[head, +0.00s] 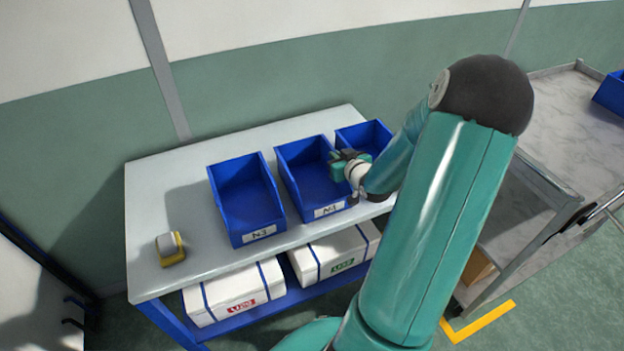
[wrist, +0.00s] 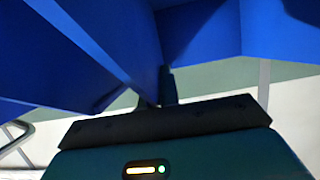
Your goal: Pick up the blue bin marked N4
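Three blue bins stand in a row on the table. The middle bin (head: 308,172) has a white front label (head: 329,210) that seems to read N4, though the print is small. The left bin (head: 246,200) has a label that looks like N3. The right bin (head: 362,135) is partly hidden behind my arm, and its label is not visible. My gripper (head: 342,163) is at the right side wall of the middle bin, near the right bin. In the wrist view, blue bin walls (wrist: 110,45) fill the top, close to a dark finger (wrist: 168,85). Whether the fingers touch a wall is unclear.
The grey table (head: 185,210) holds a small yellow-and-white object (head: 170,248) at its left. White boxes (head: 235,292) with blue straps sit on the shelf below. A grey cart (head: 570,130) stands at the right with another blue bin (head: 611,92).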

